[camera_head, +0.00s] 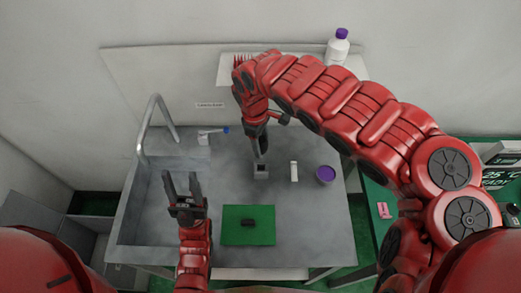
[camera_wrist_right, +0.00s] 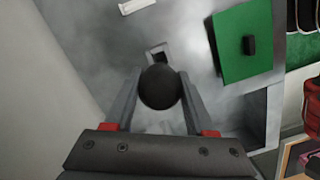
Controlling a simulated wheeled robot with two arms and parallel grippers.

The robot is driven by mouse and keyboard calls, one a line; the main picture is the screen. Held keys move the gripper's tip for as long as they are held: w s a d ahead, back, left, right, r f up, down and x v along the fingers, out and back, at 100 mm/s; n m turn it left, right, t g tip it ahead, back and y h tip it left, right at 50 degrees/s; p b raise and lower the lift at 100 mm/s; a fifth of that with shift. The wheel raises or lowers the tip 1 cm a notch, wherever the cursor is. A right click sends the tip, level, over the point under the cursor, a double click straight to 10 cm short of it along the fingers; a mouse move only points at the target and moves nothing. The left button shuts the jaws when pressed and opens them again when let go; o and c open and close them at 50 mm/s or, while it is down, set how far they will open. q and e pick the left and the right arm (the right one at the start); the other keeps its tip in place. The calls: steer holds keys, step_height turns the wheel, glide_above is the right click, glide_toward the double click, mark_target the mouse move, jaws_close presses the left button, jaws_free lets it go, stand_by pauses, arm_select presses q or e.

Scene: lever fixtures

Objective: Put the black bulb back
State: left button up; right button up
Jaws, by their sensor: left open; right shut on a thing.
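My right gripper (camera_head: 261,150) reaches down over the table and is shut on the black bulb (camera_wrist_right: 159,87), which shows as a dark round ball between the fingers in the right wrist view. In the head view the bulb cannot be told apart from the dark fingers. A small grey square socket (camera_head: 261,172) stands on the table just below the right fingertips. Its dark opening shows just past the bulb in the right wrist view (camera_wrist_right: 160,55). I cannot tell whether the bulb touches it. My left gripper (camera_head: 182,185) is open and empty over the sink side.
A green mat (camera_head: 233,234) with a black block (camera_head: 248,222) lies at the front. A white upright piece (camera_head: 294,171) and a purple-topped cup (camera_head: 325,175) stand right of the socket. A faucet (camera_head: 150,120) and sink are at the left. A bottle (camera_head: 338,46) stands on the back shelf.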

steer(key=shift+n, duration=0.3)
steer(key=f, duration=0.1)
steer(key=f+b, duration=0.1)
steer(key=f, duration=0.1)
steer(key=f+b, duration=0.1)
steer(key=f, duration=0.1)
steer(key=shift+s+a+f, duration=0.1)
steer(key=shift+s+f, duration=0.15)
steer(key=shift+s, duration=0.1)
steer(key=shift+f, duration=0.15)
steer(key=shift+w+f, duration=0.2)
steer(key=shift+f, duration=0.05)
step_height(320, 180, down, 3)
steer(key=shift+r+p, duration=0.15)
steer(key=shift+p, duration=0.2)
steer(key=shift+f, duration=0.45)
steer(key=shift+f, duration=0.1)
